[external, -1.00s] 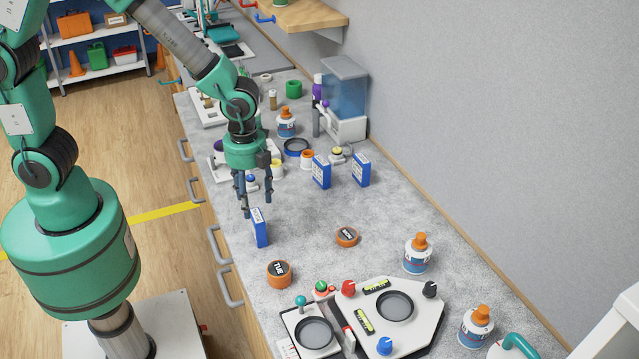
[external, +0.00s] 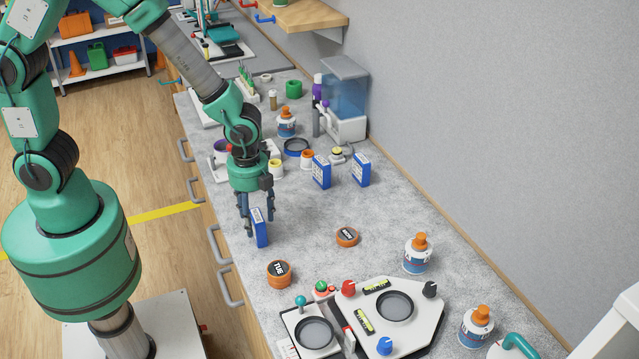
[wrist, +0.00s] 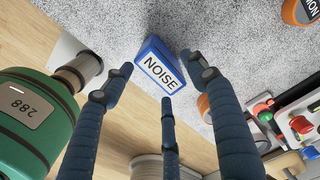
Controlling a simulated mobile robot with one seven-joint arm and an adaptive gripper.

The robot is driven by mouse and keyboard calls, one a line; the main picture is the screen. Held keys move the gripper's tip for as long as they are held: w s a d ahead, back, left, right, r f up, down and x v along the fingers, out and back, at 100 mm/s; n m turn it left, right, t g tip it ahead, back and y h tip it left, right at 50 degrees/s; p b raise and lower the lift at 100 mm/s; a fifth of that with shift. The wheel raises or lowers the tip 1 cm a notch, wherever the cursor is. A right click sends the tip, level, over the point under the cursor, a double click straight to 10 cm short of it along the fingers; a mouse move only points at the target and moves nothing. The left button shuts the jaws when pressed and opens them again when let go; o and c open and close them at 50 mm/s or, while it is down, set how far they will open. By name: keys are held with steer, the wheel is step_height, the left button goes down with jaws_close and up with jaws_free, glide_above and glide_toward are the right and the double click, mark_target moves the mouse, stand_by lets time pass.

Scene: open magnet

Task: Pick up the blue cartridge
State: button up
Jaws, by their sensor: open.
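A blue cartridge (external: 261,231) with a white label stands upright on the grey counter near its left edge. In the wrist view, this blue cartridge (wrist: 161,70) shows its label reading "NOISE" between the fingertips. My gripper (external: 256,219) is open, with its dark blue fingers lowered around the upper part of the cartridge. In the wrist view, the fingers of my gripper (wrist: 157,66) are spread to either side of it, with a third finger below. I cannot tell whether any finger touches it. Two similar blue cartridges (external: 321,172) (external: 361,170) stand farther back.
An orange-lidded puck (external: 279,273) and another orange puck (external: 347,237) lie nearby on the counter (external: 310,215). A white device with dials (external: 420,317) is at the front. Bottles with orange caps (external: 417,254) stand to the right. The wall bounds the right side.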

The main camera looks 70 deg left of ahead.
steer(key=shift+w+f+b, duration=0.1)
steer(key=shift+f+b, duration=0.2)
steer(key=shift+f, duration=2)
steer(key=c, duration=1.3)
